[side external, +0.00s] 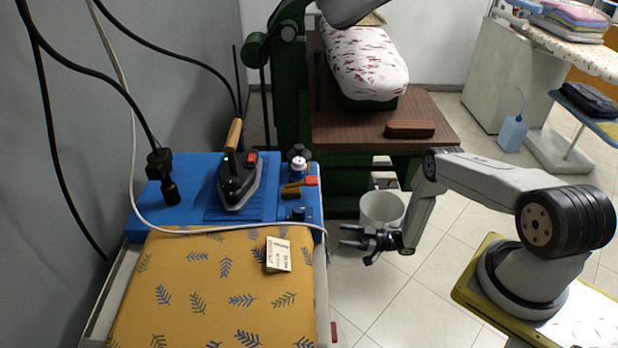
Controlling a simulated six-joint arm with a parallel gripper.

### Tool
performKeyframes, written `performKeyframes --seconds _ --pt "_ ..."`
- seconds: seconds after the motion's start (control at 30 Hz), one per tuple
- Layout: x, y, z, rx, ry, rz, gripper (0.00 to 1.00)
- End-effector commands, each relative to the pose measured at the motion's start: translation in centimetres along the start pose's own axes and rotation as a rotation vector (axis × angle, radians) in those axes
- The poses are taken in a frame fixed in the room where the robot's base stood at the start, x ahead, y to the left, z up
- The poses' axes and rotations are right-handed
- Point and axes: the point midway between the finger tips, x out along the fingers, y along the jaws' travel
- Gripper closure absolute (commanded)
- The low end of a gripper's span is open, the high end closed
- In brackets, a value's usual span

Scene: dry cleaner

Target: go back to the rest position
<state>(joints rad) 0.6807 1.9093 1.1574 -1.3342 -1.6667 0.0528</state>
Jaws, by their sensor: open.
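My gripper (353,237) is open and empty. It points left, at the right side of the ironing table, with its fingertips near the table's edge. My arm reaches in from its base at the lower right. The ironing table has a yellow leaf-patterned cover (217,290), and my gripper is to the right of it. I cannot tell the exact height of my gripper over the floor.
An iron (238,185) stands on a blue tray (205,215) with small bottles. A card (278,254) lies on the yellow cover. A white bucket (382,209) is behind my gripper. A wooden brush (409,129) lies on the brown table (440,143). A pale cord crosses the cover.

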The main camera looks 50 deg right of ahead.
Motion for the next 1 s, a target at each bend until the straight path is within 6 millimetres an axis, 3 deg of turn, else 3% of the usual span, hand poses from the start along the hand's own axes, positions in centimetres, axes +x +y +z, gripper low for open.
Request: performKeyframes --seconds 0.2,0.5,0.73,1.0 --pt "2.5 5.8 -2.5 -0.025 -0.156 0.148 0.29" --pt "4.3 12.0 -6.8 -0.007 -0.352 0.374 0.29" --pt "4.7 14.9 -10.6 0.048 -0.482 0.549 0.29" --pt "4.2 16.1 -15.3 0.162 -0.613 0.749 0.29"
